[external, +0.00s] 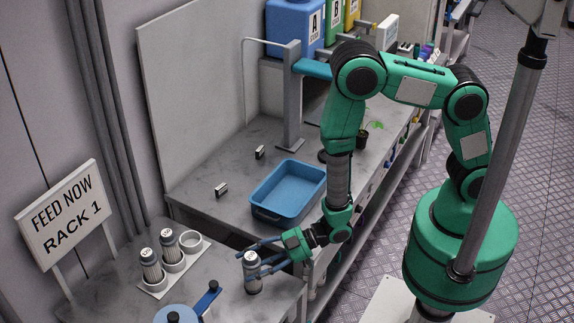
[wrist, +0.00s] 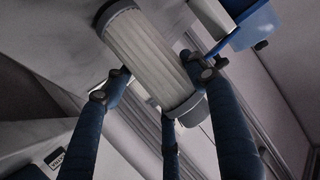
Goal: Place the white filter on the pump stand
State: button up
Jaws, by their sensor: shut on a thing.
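My gripper (external: 268,262) has blue fingers closed around a white filter (external: 253,284) near the front right of the near counter. The filter looks upright, with grey end caps; I cannot tell whether its base touches the counter. In the wrist view the pleated white filter (wrist: 150,58) lies between the fingers of my gripper (wrist: 162,76). Two similar filters, a front one (external: 151,266) and a rear one (external: 171,247), stand in a white holder (external: 152,290) to the left, whose third ring (external: 191,241) is empty.
A round blue device (external: 175,315) with a blue lever (external: 208,297) is at the bottom edge, left of my gripper. A blue tray (external: 288,190) lies behind on the bench. A "FEED NOW RACK 1" sign (external: 68,212) stands left. Counter between holder and gripper is clear.

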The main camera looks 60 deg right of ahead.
aim_at(253, 259)
jog(key=shift+r, duration=0.8)
jog(key=shift+s+d+r, duration=0.25)
jog(key=shift+s+r, duration=0.1)
jog(key=shift+r, duration=0.35)
jog(key=s+d+r, duration=0.1)
jog(key=s+d, duration=0.8)
jog(key=s, duration=0.3)
jog(key=shift+r+p, duration=0.2)
jog(key=shift+p, duration=0.2)
jog(key=w+d+r+m+t+h+b, duration=0.1)
jog(key=w+d+r, duration=0.2)
jog(key=w+r, duration=0.35)
jog(key=w+d+r+m+t+h+b, duration=0.1)
jog(key=w+d+r+m+h+b, duration=0.15)
jog(key=w, duration=0.75)
jog(key=w+d+m+t+h, duration=0.1)
jog(key=w+d, duration=0.4)
jog(key=d, duration=0.7)
jog(key=w+d+m+t+h+p, duration=0.1)
jog(key=w+d+m+h, duration=0.3)
jog(key=d, duration=0.8)
jog(key=shift+w+d+r+h, duration=0.3)
jog(key=shift+w+h, duration=0.35)
jog(key=shift+w, duration=0.45)
